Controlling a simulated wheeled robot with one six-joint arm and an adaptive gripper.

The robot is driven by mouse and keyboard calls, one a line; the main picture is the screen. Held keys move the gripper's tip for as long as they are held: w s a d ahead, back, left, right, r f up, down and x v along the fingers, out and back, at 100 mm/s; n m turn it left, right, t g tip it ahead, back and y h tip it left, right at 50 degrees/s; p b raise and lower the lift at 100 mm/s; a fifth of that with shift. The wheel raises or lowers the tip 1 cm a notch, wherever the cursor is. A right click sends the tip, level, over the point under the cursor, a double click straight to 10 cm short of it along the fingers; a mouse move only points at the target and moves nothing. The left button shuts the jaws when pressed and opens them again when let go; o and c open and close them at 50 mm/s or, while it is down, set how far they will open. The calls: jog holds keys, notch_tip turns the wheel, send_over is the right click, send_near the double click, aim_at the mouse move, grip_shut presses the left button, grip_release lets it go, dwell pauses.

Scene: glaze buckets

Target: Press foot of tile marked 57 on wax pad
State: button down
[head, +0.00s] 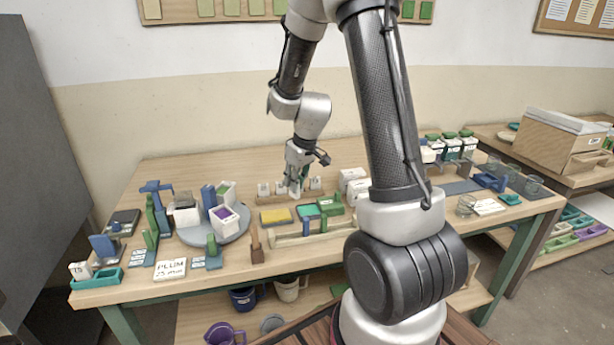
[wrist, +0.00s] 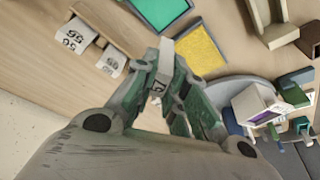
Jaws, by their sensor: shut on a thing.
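My gripper (wrist: 163,88) is shut on a pale tile (wrist: 165,52) whose face reads 57; its fingers cover part of it. In the head view my gripper (head: 296,183) is over the tile rack (head: 264,199) at the back middle of the table. A flat yellow pad (wrist: 203,48) with a dark frame lies beside the held tile in the wrist view, apart from it. In the head view the yellow pad (head: 275,216) lies in front of the rack. It looks like the wax pad, though no label shows.
A teal pad (head: 307,211) lies right of the yellow one. Other numbered tiles (wrist: 76,36) stand in the rack. A grey round turntable (head: 232,233) with boxes is at left. A low wooden stand (head: 290,240) is in front of the pads. Bare table lies behind the rack.

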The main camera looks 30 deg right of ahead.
jog(key=shift+s+d+f+n+y, duration=0.3)
jog(key=shift+s+d+f+n, duration=1)
jog(key=shift+s+d+f, duration=0.3)
jog(key=shift+f, duration=0.6)
dwell(1.6)
notch_tip(320, 180, up, 6)
dwell(0.7)
dwell(0.4)
